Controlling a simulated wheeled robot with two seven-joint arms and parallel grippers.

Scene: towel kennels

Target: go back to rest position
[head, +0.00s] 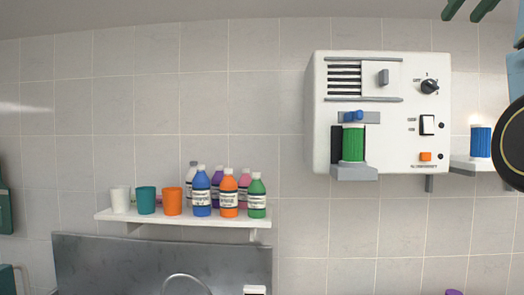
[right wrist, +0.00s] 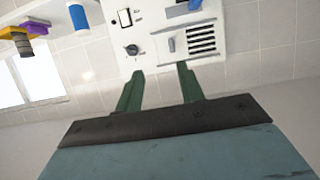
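My right gripper (head: 461,17) is at the top right of the head view, with its two dark green fingers apart. In the right wrist view the right gripper (right wrist: 160,71) shows both fingers spread with nothing between them. Behind them is the white wall device (right wrist: 205,35), seen upside down. Dark green parts at the left edge of the head view may belong to my left gripper (head: 5,210); they are cut off, so I cannot tell its state.
The white wall device (head: 347,65) holds a green cylinder (head: 353,143). A blue cylinder (head: 480,142) stands on a small shelf to its right. A white shelf (head: 160,219) carries cups and several bottles above a grey panel (head: 110,262).

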